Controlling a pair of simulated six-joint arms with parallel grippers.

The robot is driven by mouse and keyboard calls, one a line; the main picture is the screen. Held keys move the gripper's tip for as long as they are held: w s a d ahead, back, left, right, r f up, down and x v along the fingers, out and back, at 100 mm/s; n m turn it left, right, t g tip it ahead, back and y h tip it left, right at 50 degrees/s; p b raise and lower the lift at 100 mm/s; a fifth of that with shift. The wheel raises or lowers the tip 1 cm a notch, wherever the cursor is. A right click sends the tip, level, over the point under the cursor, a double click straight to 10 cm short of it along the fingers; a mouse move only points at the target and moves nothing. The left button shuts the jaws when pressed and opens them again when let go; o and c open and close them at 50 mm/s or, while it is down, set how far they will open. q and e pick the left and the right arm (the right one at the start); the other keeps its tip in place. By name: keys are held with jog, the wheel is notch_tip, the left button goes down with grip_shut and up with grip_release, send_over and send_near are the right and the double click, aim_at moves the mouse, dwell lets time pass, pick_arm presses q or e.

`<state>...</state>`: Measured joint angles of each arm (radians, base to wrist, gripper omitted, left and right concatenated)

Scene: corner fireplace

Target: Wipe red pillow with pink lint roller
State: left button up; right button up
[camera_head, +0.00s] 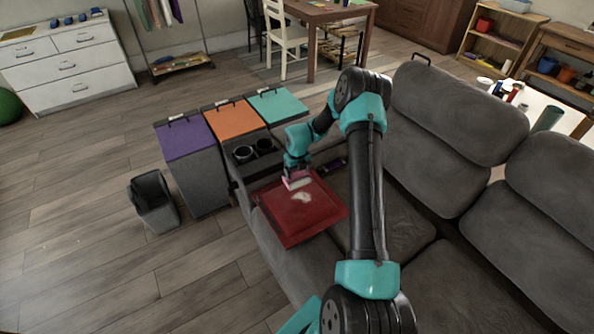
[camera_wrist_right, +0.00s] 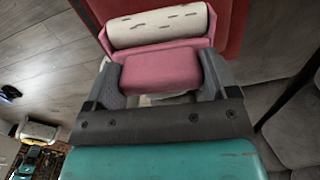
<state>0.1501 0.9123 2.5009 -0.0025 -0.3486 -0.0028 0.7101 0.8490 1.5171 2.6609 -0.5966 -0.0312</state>
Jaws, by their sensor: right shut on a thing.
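My right gripper (camera_head: 294,176) is over the pillow's far edge, shut on the pink lint roller (camera_head: 297,183). In the right wrist view the lint roller (camera_wrist_right: 160,68) sits between both fingers, its white roll (camera_wrist_right: 157,27) with dark marks pointing away from the gripper. The red pillow (camera_wrist_right: 232,30) shows just beyond the roll. I cannot tell whether the roll touches the pillow. My left gripper is not in view.
The grey couch (camera_head: 430,290) has tall back cushions on the right. A console with two cup holders (camera_head: 254,150) and bins with purple, orange and teal lids (camera_head: 230,114) stand beyond the pillow. A small dark bin (camera_head: 153,203) stands on the floor to the left.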

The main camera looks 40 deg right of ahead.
notch_tip(320, 180, down, 7)
jog(key=shift+f, duration=0.2)
jog(key=shift+s+a+r, duration=0.1)
jog(key=shift+s, duration=0.2)
jog(key=shift+s+a+f, duration=0.15)
jog(key=shift+s, duration=0.45)
jog(key=shift+s+a+f, duration=0.15)
jog(key=shift+s, duration=0.45)
jog(key=shift+c, duration=0.3)
jog(key=shift+s+a, duration=0.25)
jog(key=shift+s, duration=0.85)
jog(key=shift+s+a, duration=0.25)
jog(key=shift+s, duration=0.85)
jog(key=shift+w+d, duration=0.3)
jog(key=shift+w, duration=0.95)
jog(key=shift+w+d, duration=0.3)
jog(key=shift+w, duration=0.95)
jog(key=shift+w+d, duration=0.3)
jog(key=shift+w, duration=0.95)
jog(key=shift+r, duration=4.2)
jog(key=shift+a, duration=0.1)
